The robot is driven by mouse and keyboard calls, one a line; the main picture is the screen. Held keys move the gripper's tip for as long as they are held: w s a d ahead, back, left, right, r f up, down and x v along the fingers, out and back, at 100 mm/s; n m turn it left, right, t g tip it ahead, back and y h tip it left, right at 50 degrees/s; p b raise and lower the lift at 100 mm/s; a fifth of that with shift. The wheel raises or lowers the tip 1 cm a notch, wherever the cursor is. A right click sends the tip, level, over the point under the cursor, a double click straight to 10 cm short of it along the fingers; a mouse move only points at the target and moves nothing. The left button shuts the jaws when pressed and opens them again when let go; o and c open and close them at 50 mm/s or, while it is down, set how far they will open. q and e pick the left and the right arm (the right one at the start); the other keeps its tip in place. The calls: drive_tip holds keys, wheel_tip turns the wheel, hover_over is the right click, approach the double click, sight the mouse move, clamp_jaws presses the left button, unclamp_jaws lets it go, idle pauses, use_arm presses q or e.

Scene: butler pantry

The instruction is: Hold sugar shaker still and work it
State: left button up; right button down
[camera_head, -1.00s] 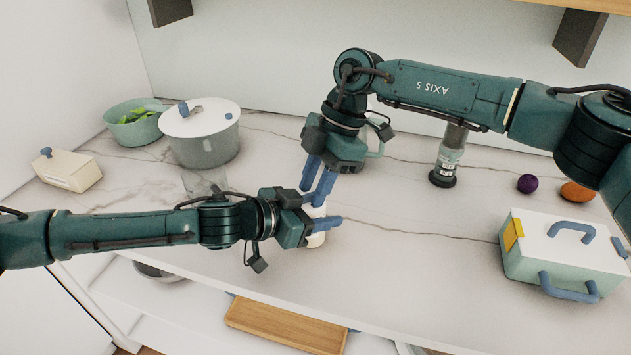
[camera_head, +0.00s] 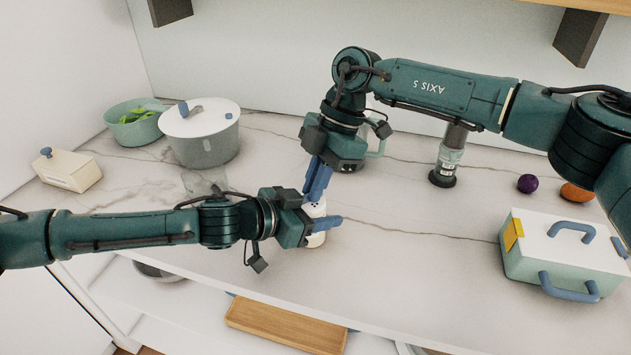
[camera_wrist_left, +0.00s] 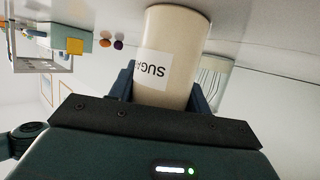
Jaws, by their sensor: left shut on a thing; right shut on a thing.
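The sugar shaker (camera_head: 315,238) is a cream cylinder standing upright near the counter's front, partly hidden by my grippers. Its pale top with small dark marks shows just below the right fingers. My left gripper (camera_head: 317,212) comes in from the left and is shut around its body. In the left wrist view the shaker (camera_wrist_left: 180,40) sits between the fingers, its white "SUGA…" label (camera_wrist_left: 152,69) upside down. My right gripper (camera_head: 316,190) points down from above, its fingers close together and shut on the shaker's top. The exact contact there is small and partly hidden.
A grey pot (camera_head: 205,150) and a green bowl (camera_head: 135,128) stand at the back left, with a cream box (camera_head: 68,172) beside them. A dark-based grinder (camera_head: 446,165), a purple ball (camera_head: 527,183) and a lidded case (camera_head: 555,255) are at right.

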drive_tip(key=n, duration=0.2)
drive_tip(key=n+g+h, duration=0.1)
drive_tip(key=n, duration=0.1)
drive_tip(key=shift+w+a+n, duration=0.15)
drive_tip(key=shift+n, duration=0.25)
drive_tip(key=n+h, duration=0.1)
drive_tip(key=n, duration=0.1)
drive_tip(key=n+g, duration=0.1)
drive_tip(key=n, duration=0.1)
drive_tip(key=shift+w+a+n+h, duration=0.1)
drive_tip(key=shift+a+n+h, duration=0.05)
drive_tip(key=shift+n+h, duration=0.2)
drive_tip(key=n+h, duration=0.2)
drive_tip(key=n, duration=0.2)
drive_tip(key=shift+a, duration=0.15)
drive_tip(key=shift+a+n+h, duration=0.15)
drive_tip(key=shift+n+h, duration=0.5)
drive_tip(key=shift+n, duration=1.4)
drive_tip(key=c, duration=1.5)
unclamp_jaws()
drive_tip(key=shift+c, duration=0.2)
drive_tip(key=shift+a, duration=0.1)
drive_tip(key=shift+c, duration=0.4)
